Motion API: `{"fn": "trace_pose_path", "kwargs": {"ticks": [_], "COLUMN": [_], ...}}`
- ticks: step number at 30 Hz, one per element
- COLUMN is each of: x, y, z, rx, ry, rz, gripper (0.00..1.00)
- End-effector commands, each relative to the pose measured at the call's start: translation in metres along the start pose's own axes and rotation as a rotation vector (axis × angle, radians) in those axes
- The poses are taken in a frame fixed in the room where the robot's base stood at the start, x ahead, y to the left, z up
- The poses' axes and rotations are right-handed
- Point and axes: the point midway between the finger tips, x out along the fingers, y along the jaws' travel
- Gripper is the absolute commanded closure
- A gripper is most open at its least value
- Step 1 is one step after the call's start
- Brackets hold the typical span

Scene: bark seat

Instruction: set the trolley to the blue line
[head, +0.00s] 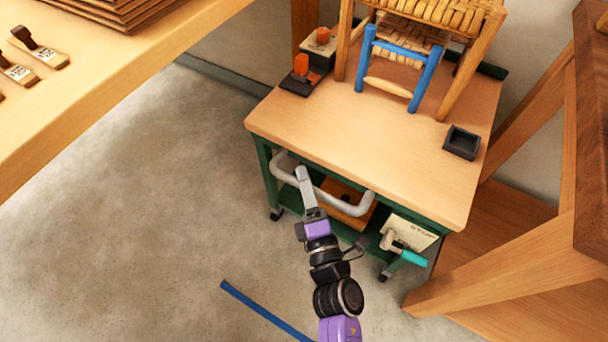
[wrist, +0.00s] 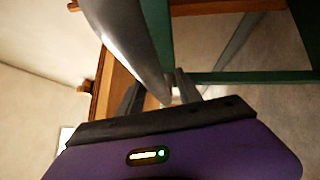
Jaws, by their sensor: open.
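The trolley (head: 400,150) has a wooden top on a green frame and stands on small castors against the back wall. A grey bar handle (head: 350,206) runs along its front; it also shows large in the wrist view (wrist: 130,45). The blue line (head: 262,309) lies on the floor in front of the trolley, partly cut off by the bottom edge. My gripper (head: 303,180) is at the left part of the handle. In the wrist view my gripper (wrist: 157,90) is open, with the bar appearing between its fingers; contact cannot be told.
A STOP plate (head: 412,232) with a teal-ended lever (head: 412,258) sits at the trolley's front right. A chair frame with a woven seat (head: 430,12), orange-topped items and a dark box (head: 461,142) stand on top. Wooden furniture borders the right; a workbench the left. Floor left is clear.

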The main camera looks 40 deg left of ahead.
Motion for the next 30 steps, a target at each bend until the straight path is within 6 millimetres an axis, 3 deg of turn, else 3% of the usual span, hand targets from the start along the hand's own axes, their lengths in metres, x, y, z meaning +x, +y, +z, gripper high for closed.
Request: {"fn": "trace_pose_path", "kwargs": {"ticks": [6,14,15,21,30], "x": [0.018,0.020,0.020,0.019,0.019], "y": [-0.001,0.000,0.000,0.000,0.000], "z": [0.000,0.001,0.001,0.001,0.001], "rx": [0.000,0.001,0.001,0.001,0.001], "ry": [-0.001,-0.001,-0.001,-0.002,-0.002], "rz": [0.000,-0.001,0.000,0.000,-0.001], "gripper": [0.59,0.59,0.60,1.00,1.00]}}
